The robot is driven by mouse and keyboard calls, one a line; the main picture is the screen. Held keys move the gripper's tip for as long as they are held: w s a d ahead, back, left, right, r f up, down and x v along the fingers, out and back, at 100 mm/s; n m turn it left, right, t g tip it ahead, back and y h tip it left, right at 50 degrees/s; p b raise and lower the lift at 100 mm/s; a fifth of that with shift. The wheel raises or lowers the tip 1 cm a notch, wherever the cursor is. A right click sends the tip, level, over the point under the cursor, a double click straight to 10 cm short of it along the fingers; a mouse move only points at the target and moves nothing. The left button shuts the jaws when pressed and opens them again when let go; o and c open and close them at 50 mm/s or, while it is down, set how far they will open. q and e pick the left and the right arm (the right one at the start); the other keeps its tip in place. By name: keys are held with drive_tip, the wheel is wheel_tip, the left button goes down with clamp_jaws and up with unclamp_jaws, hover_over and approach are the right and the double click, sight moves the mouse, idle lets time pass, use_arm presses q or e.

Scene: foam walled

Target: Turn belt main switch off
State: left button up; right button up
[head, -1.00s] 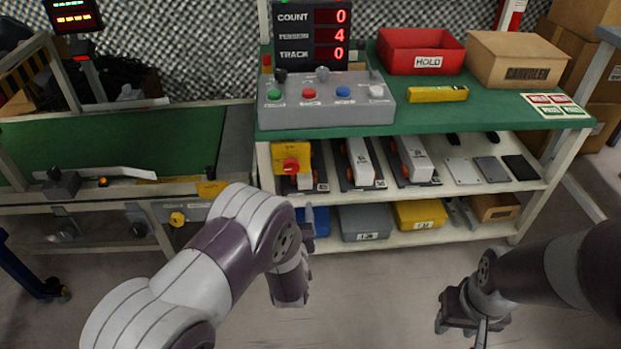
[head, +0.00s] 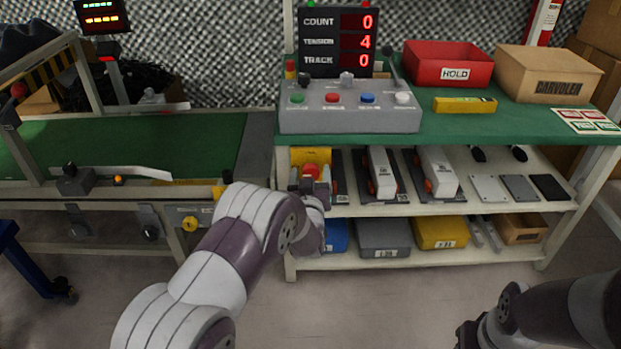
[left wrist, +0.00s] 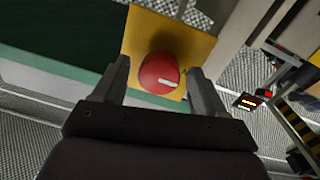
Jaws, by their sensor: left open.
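The belt main switch is a red rotary knob (head: 312,170) with a white mark, on a yellow plate (head: 309,154) at the bench's left front, below the green top. In the left wrist view the red knob (left wrist: 159,73) sits between the fingertips, on the yellow plate (left wrist: 196,44). My left gripper (head: 313,186) is open, one finger on each side of the knob. Gaps seem to show on both sides; I cannot tell how deep the fingers reach. The left gripper also shows in the left wrist view (left wrist: 159,66). My right gripper (head: 468,335) is cut off at the bottom right.
A grey control box (head: 350,118) with coloured buttons and a lever stands on the bench above the switch. A display (head: 338,42) reads 0, 4, 0. The green conveyor (head: 190,143) is at the left. Shelves with bins (head: 383,238) lie below; the floor in front is clear.

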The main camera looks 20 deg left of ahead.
use_arm(q)
drive_tip(key=c, duration=1.1)
drive_tip(key=shift+o, duration=0.2)
drive_tip(key=m+p, duration=0.3)
drive_tip(key=shift+r, duration=0.25)
drive_tip(key=m+p, duration=0.4)
drive_tip(key=m, duration=0.1)
drive_tip(key=shift+d+m+g, duration=0.1)
drive_tip(key=shift+m+g, duration=0.2)
drive_tip(key=m+p, duration=0.3)
drive_tip(key=m, duration=0.1)
drive_tip(key=shift+f+y, duration=0.1)
drive_tip(key=shift+y, duration=0.2)
drive_tip(key=m+p, duration=0.2)
drive_tip(key=m, duration=0.2)
drive_tip(key=shift+d+f+m, duration=0.1)
drive_tip(key=shift+f+m, duration=0.05)
drive_tip(key=shift+m, duration=0.15)
